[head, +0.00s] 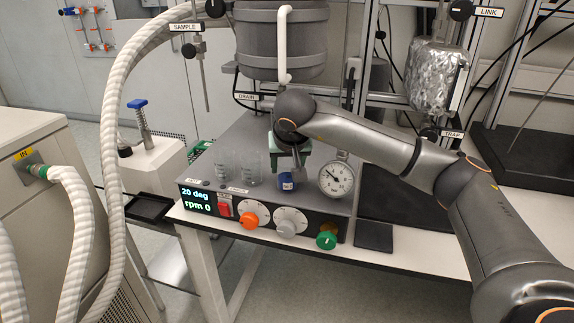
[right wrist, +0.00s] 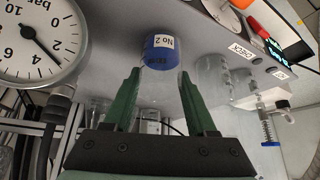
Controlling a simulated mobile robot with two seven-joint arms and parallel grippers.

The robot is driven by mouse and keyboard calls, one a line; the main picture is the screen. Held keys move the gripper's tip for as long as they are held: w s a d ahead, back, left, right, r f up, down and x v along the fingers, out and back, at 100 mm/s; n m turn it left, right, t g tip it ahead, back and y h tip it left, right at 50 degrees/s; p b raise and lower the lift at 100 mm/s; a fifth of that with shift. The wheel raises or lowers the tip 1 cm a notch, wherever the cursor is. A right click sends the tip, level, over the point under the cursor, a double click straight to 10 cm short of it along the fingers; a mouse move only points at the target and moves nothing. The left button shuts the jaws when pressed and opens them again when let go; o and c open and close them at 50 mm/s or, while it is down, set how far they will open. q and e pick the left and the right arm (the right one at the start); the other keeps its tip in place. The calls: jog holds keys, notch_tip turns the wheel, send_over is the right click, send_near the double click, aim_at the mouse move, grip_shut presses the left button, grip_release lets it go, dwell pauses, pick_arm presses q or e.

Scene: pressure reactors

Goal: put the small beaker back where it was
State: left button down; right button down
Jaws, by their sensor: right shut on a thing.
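A small clear beaker with a blue lower part (head: 286,182) and a white label is at the front of the grey reactor unit, left of the pressure gauge. In the right wrist view the blue part (right wrist: 160,52) carries a label reading "No 2". My right gripper (right wrist: 160,80) is shut on the beaker, with one green finger on each side of its clear body. In the head view this gripper (head: 288,165) points down and partly hides the beaker. I cannot tell whether its base touches the unit's top. My left gripper is not in view.
Two clear glass beakers (head: 236,166) stand left of the held one. The pressure gauge (head: 336,179) stands close on its right. A grey vessel (head: 282,40) with a white drain pipe hangs behind. Knobs line the front panel (head: 265,217). A dark pad (head: 374,236) lies at right.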

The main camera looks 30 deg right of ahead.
jog(key=shift+f, duration=0.1)
jog(key=shift+f, duration=0.1)
jog(key=shift+c, duration=1)
grip_release()
